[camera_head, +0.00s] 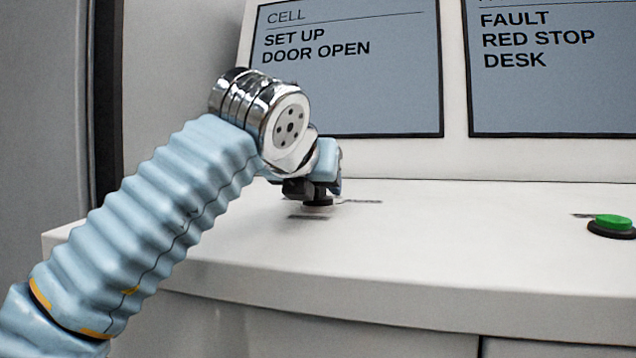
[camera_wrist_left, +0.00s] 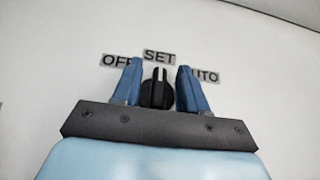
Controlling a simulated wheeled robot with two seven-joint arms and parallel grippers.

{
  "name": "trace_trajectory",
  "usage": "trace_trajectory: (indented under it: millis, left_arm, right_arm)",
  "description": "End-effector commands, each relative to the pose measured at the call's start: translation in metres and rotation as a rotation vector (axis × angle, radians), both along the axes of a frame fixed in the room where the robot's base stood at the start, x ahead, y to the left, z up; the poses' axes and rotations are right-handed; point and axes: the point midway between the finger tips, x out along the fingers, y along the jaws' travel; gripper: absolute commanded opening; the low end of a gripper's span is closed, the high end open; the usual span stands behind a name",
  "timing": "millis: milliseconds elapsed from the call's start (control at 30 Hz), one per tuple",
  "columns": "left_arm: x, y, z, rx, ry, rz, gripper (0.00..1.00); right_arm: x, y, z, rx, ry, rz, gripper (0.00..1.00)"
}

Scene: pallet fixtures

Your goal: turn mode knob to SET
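The black mode knob (camera_wrist_left: 158,94) sits on the desk panel in the left wrist view. Its raised grip stands upright in the picture and lines up with the SET label (camera_wrist_left: 159,56). The OFF label (camera_wrist_left: 113,61) is to its left and the AUTO label (camera_wrist_left: 207,76) to its right, both partly covered by fingers. My left gripper (camera_wrist_left: 159,86) is open, with one blue finger on each side of the knob and a gap to its raised grip. In the head view the left gripper (camera_head: 314,187) is low over the knob's dark base (camera_head: 318,202). My right gripper is not in view.
A green push button (camera_head: 613,222) in a black ring is on the desk top (camera_head: 450,235) at the right. Two screens stand behind: one reads CELL, SET UP, DOOR OPEN (camera_head: 360,85), the other FAULT, RED STOP, DESK (camera_head: 550,90). The desk between knob and button is clear.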

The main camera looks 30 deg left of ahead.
Motion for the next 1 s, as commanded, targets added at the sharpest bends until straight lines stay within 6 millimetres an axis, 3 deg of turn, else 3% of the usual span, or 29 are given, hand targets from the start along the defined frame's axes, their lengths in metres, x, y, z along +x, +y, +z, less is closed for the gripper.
trace_trajectory:
  millis: [267, 700, 1000]
  left_arm:
    - [-0.011, -0.003, 0.006, 0.0, -0.002, -0.002, 0.43]
    - [-0.1, -0.024, 0.045, 0.0, -0.002, -0.002, 0.43]
    - [-0.124, -0.03, 0.053, 0.0, 0.001, 0.0, 0.43]
  right_arm:
    - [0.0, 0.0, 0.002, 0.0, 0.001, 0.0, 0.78]
    - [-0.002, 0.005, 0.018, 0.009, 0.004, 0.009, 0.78]
    - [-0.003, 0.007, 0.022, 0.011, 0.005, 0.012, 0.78]
